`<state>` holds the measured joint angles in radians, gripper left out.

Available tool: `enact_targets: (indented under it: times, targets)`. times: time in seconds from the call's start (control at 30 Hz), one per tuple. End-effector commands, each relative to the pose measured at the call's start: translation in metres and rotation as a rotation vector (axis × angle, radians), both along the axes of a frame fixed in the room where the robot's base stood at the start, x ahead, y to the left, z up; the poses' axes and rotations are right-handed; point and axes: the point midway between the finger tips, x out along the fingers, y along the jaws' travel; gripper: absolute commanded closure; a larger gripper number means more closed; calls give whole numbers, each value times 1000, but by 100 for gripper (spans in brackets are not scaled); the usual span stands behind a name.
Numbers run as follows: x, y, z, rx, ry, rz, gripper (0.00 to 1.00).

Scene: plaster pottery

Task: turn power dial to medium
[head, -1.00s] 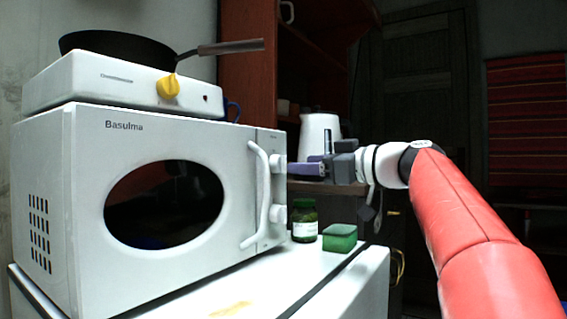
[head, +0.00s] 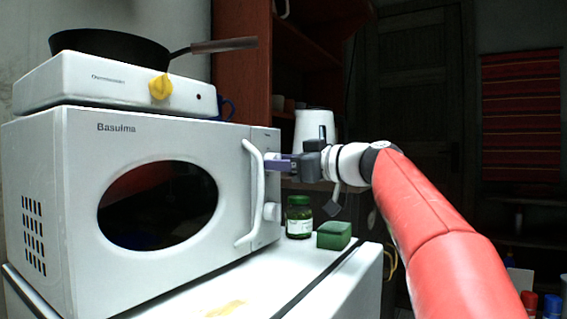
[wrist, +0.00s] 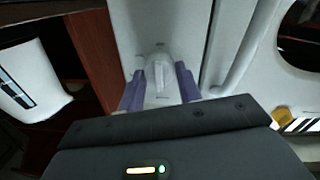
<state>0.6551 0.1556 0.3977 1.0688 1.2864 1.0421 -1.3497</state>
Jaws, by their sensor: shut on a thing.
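The white microwave (head: 85,190) has two dials on its right front strip. My gripper (head: 267,162) is at the upper dial, which its purple fingers hide in the head view. In the wrist view the white upper dial (wrist: 158,75) sits between the two fingers of my gripper (wrist: 159,83), one on each side, and its raised grip ridge shows upright in that picture. The fingers are shut on this dial. The lower dial (head: 271,212) is free, below my gripper. The dial's setting marks cannot be read.
The microwave's door handle (head: 254,200) runs close to my fingers; it also shows in the wrist view (wrist: 245,50). A hot plate (head: 85,82) with a yellow knob and a pan (head: 110,45) stands on top. A green jar (head: 299,217) and green box (head: 334,235) stand below my gripper.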

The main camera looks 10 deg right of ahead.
Motion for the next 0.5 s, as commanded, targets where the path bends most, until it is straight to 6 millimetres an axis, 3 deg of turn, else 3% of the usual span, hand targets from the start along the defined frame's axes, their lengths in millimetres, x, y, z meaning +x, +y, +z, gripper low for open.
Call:
enact_targets:
  times: [0.5]
  targets:
    - [0,0,0,89,88,0,88]
